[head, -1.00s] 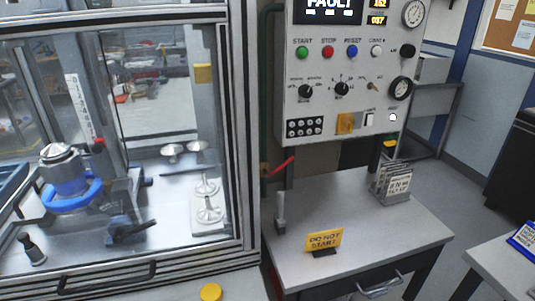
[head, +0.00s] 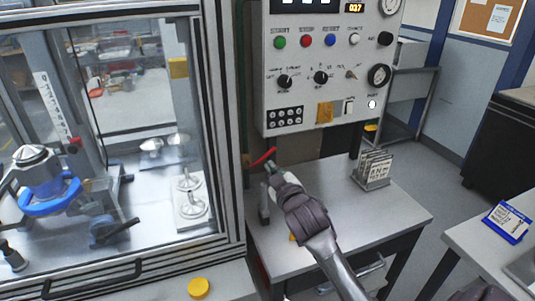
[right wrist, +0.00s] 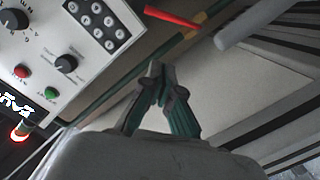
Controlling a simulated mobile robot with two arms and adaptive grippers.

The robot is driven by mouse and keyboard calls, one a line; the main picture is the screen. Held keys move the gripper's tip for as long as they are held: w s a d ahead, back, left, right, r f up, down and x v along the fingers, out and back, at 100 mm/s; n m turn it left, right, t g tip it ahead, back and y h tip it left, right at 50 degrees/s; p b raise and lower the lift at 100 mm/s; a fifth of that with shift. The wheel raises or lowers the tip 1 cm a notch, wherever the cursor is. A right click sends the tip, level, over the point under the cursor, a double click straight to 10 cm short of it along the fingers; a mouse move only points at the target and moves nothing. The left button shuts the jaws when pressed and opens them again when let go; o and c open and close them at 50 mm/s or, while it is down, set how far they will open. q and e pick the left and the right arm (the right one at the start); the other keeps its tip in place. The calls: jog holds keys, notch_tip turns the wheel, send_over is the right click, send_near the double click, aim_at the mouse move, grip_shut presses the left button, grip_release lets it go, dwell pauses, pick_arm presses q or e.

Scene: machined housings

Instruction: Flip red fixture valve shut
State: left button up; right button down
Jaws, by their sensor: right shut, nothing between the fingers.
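The red valve handle (head: 263,157) sticks out from beside the cabinet's right post, tilted up to the right, below the control panel. It also shows in the right wrist view (right wrist: 178,16) at the top. My right gripper (head: 271,169) is shut and empty, just below and right of the handle in the head view. In the right wrist view its fingertips (right wrist: 157,68) are together, with a visible gap to the handle. The valve body is too small to make out.
The control panel (head: 330,62) hangs above the work table (head: 395,207). A card rack (head: 372,169) stands farther right. The glazed cabinet (head: 233,150) borders the left side.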

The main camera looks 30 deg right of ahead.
aim_at(268, 153)
jog(key=shift+w+d+f+p, duration=0.4)
jog(key=shift+w+d+p, duration=0.4)
jog(key=shift+w, duration=0.95)
jog(key=shift+w+d+f+p, duration=0.45)
jog(key=shift+w+d, duration=0.6)
jog(key=shift+w, duration=0.65)
jog(key=shift+w+d+f+p, duration=0.4)
jog(key=shift+w+d+p, duration=0.4)
jog(key=shift+w, duration=0.95)
jog(key=shift+s+d+f+m, duration=0.1)
jog(key=shift+d+f+m, duration=0.15)
jog(key=shift+d+m, duration=0.15)
jog(key=shift+s+d+f+m+b, duration=0.1)
jog(key=shift+d+f+m+b, duration=0.25)
jog(key=shift+f+m, duration=0.5)
jog(key=shift+s+d+f+m+b, duration=0.15)
jog(key=shift+d+f+m, duration=0.25)
jog(key=shift+m, duration=0.8)
jog(key=shift+d+f+m+b, duration=0.35)
jog(key=shift+f+m, duration=0.3)
jog(key=shift+m, duration=0.4)
